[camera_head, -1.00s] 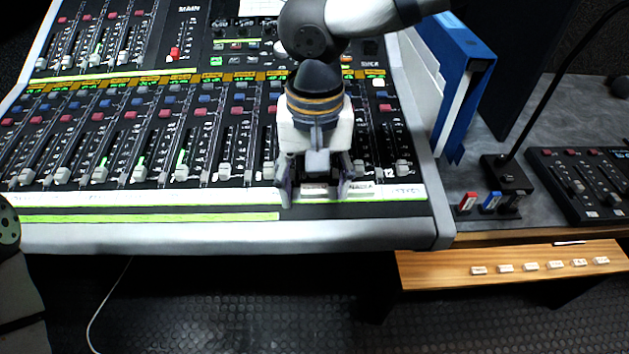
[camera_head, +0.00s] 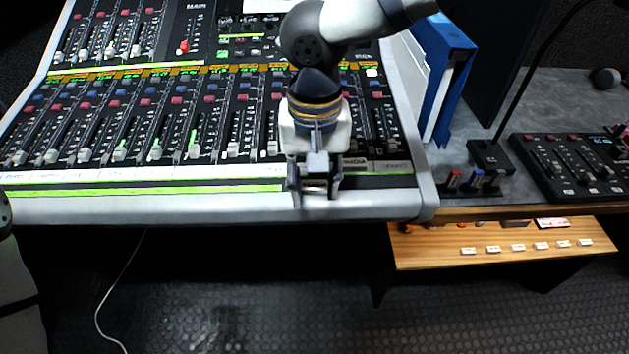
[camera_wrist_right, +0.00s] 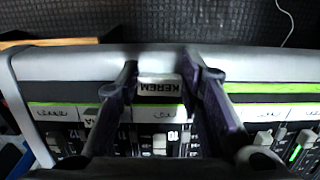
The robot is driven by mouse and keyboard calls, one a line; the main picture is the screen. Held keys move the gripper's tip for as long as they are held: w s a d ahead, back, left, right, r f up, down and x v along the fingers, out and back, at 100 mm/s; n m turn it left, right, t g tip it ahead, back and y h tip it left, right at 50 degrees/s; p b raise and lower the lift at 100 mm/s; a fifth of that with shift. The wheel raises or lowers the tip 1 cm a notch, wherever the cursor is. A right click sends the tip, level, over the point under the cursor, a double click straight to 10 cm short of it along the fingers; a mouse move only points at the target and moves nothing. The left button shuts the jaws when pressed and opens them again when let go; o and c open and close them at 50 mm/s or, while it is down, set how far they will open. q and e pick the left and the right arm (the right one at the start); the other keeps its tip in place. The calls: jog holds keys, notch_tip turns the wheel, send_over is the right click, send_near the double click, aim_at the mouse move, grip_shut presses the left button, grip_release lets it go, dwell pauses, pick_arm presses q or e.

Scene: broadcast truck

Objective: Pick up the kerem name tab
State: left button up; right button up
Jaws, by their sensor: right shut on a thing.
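The kerem name tab (camera_wrist_right: 160,89) is a small white block with dark letters, seen upside down in the right wrist view. My right gripper (camera_wrist_right: 160,84) is shut on it, one dark finger at each end. In the head view my right gripper (camera_head: 315,190) is over the mixing console's pale front edge; the tab between its fingers is hard to make out there. My left gripper is out of view.
Another name tab (camera_head: 355,162) lies on the console's label strip, right of the gripper. The mixing console (camera_head: 150,210) fills the left and middle. A wooden shelf (camera_head: 430,257) holds several white tabs. A blue binder (camera_head: 447,90) stands at the right.

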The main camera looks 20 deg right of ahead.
jog(key=o, duration=1.2)
jog(key=shift+c, duration=0.2)
jog(key=shift+r, duration=0.1)
notch_tip(320, 180, up, 12)
jog(key=shift+c, duration=0.4)
